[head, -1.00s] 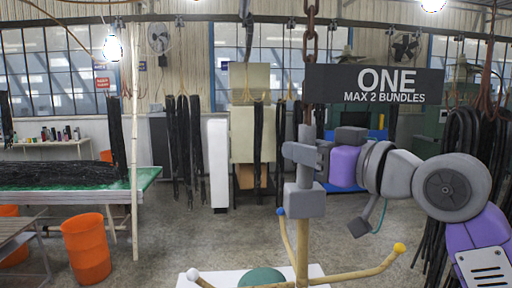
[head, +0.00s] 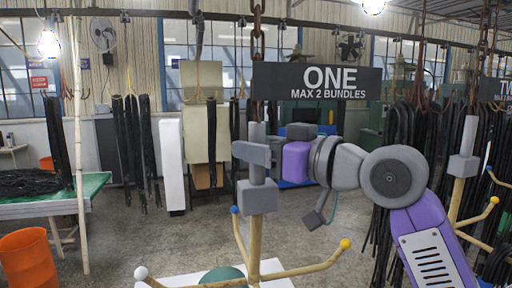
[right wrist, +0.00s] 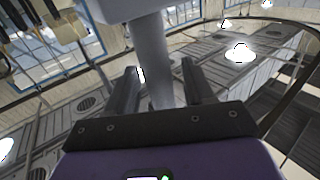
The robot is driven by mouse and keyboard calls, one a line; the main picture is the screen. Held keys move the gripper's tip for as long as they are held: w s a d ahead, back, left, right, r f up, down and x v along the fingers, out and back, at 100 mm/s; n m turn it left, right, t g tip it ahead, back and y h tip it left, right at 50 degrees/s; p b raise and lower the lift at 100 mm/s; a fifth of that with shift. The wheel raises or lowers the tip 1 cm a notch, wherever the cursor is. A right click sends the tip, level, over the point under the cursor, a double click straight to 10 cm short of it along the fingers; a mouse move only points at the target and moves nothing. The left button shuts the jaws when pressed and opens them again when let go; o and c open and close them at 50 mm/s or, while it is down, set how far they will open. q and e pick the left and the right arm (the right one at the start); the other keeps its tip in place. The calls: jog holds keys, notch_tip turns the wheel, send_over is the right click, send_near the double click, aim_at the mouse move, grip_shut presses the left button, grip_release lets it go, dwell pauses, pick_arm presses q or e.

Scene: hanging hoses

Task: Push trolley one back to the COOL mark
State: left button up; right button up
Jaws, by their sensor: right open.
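Trolley one hangs from a chain (head: 257,40) under its dark ONE sign (head: 318,82). Its grey post and block (head: 258,197) sit above a wooden stem with curved arms tipped blue, yellow and white (head: 305,272). My right gripper (head: 258,152) is open at the upper grey post. In the right wrist view, the post (right wrist: 158,60) stands between the spread fingers of the right gripper (right wrist: 160,88); contact cannot be told. No bundle shows on the trolley's visible arms. My left gripper is not in view. No COOL mark is visible in these frames.
A second trolley (head: 462,168) hangs at the right edge, with dark hoses (head: 405,150) behind my right arm. A green-topped table (head: 95,187) and an orange bin (head: 28,258) stand at left. A white pillar-like box (head: 172,165) stands behind. Floor between is clear.

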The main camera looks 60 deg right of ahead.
jog(key=s, duration=0.6)
jog(key=shift+s+a+b, duration=0.3)
jog(key=shift+s+a, duration=0.1)
jog(key=shift+a, duration=0.05)
